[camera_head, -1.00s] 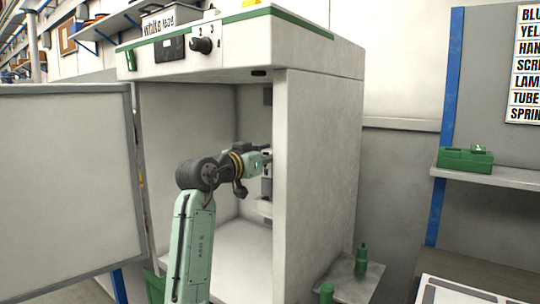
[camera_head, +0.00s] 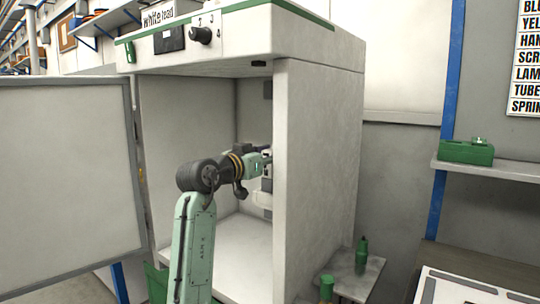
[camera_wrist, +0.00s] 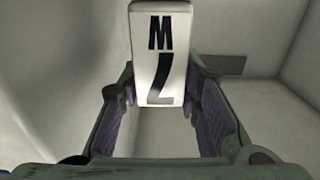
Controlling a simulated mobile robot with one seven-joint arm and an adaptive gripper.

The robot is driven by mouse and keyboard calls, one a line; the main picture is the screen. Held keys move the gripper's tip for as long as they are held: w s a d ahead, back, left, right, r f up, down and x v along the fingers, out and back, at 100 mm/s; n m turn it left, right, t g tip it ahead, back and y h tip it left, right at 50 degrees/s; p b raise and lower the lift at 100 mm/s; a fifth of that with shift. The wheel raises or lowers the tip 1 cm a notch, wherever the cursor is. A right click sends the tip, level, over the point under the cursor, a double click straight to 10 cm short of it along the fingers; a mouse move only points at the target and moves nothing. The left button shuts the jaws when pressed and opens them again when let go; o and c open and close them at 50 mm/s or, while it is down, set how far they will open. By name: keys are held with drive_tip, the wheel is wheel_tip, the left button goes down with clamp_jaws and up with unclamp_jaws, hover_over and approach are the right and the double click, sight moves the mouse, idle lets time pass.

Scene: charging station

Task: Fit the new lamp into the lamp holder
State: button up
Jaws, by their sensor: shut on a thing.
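My gripper (camera_wrist: 162,88) is shut on a white lamp (camera_wrist: 158,38) in the wrist view. The lamp carries a dark letter and a digit and stands between the two purple-padded fingers. In the head view my gripper (camera_head: 264,162) reaches into the open white cabinet, close to its right side wall. The wall's front edge hides the fingertips and the lamp there.
The cabinet's right wall (camera_head: 310,180) stands close to my gripper. Its door (camera_head: 65,180) is swung open at the left. The cabinet floor (camera_head: 232,245) looks clear. A green bottle (camera_head: 361,252) stands on a small shelf outside, and a green box (camera_head: 466,152) on a right-hand shelf.

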drive_tip(key=shift+f+b, duration=0.4)
drive_tip(key=shift+f, duration=0.4)
drive_tip(key=o, duration=1.3)
drive_tip(key=shift+c, duration=0.2)
drive_tip(key=v, duration=1.2)
drive_tip(key=shift+r, duration=0.1)
